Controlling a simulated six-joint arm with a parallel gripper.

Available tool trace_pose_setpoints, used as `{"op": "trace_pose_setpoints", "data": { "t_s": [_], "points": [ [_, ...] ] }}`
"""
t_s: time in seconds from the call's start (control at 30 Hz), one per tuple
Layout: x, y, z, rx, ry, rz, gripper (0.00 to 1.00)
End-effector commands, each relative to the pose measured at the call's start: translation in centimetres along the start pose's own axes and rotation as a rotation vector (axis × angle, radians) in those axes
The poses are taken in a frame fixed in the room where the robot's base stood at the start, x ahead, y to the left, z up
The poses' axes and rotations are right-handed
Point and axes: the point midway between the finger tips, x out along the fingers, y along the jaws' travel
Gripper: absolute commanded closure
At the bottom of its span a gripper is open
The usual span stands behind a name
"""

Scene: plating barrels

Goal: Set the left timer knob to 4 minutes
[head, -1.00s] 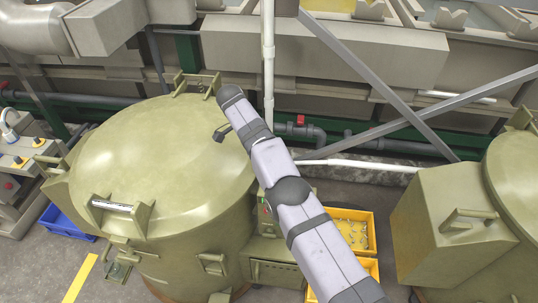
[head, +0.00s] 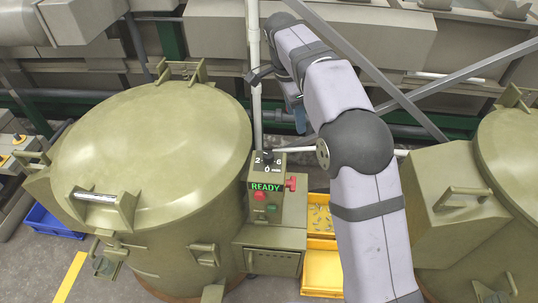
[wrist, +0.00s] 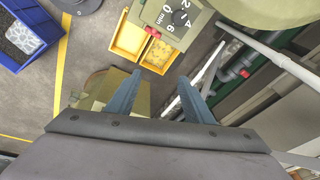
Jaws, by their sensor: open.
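A black timer knob (head: 268,159) tops the olive control box (head: 274,222) beside the left barrel. Its scale shows 2, 6 and 0; I cannot tell where the knob points. What appears to be the same knob (wrist: 181,18) shows at the top of the wrist view, with 0, min, 4 and 6 printed around it. My gripper (head: 296,118) is behind and right of the knob in the head view, apart from it. In the wrist view my gripper (wrist: 160,76) has its two blue fingers spread with nothing between them, below the knob in the picture.
The box has a READY display (head: 267,187), a red button (head: 259,196), a green button (head: 272,208) and a red lever (head: 291,182). The domed left barrel (head: 150,150) stands close by. Yellow bins (head: 322,270) lie right of the box. Diagonal grey struts cross behind my arm.

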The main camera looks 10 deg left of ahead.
Motion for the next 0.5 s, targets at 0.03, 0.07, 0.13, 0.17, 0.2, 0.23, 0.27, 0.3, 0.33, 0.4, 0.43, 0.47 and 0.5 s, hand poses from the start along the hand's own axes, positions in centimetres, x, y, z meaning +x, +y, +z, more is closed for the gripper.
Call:
{"op": "trace_pose_setpoints", "data": {
  "t_s": [0.03, 0.07, 0.13, 0.17, 0.2, 0.23, 0.27, 0.3, 0.33, 0.4, 0.43, 0.47, 0.5],
  "points": [
    [0.8, 0.8, 0.6, -0.067, -0.027, -0.002, 0.53],
    [1.4, 1.2, 1.1, -0.115, -0.043, -0.006, 0.53],
    [2.9, 2.1, 2.4, -0.243, -0.083, -0.021, 0.53],
    [3.7, 2.5, 3.1, -0.305, -0.1, -0.03, 0.53],
    [4.9, 3.0, 4.0, -0.392, -0.123, -0.041, 0.53],
    [5.8, 3.4, 4.7, -0.457, -0.137, -0.052, 0.53],
    [6.7, 3.7, 5.3, -0.519, -0.15, -0.063, 0.53],
    [7.9, 4.1, 6.1, -0.603, -0.164, -0.079, 0.53],
    [8.7, 4.3, 6.6, -0.664, -0.172, -0.095, 0.53],
    [10.0, 4.4, 7.5, -0.804, -0.178, -0.142, 0.53],
    [10.4, 4.3, 7.8, -0.864, -0.175, -0.165, 0.53],
    [10.6, 4.0, 8.1, -0.921, -0.168, -0.192, 0.53],
    [10.8, 3.5, 8.3, -0.996, -0.153, -0.229, 0.53]
  ]
}}
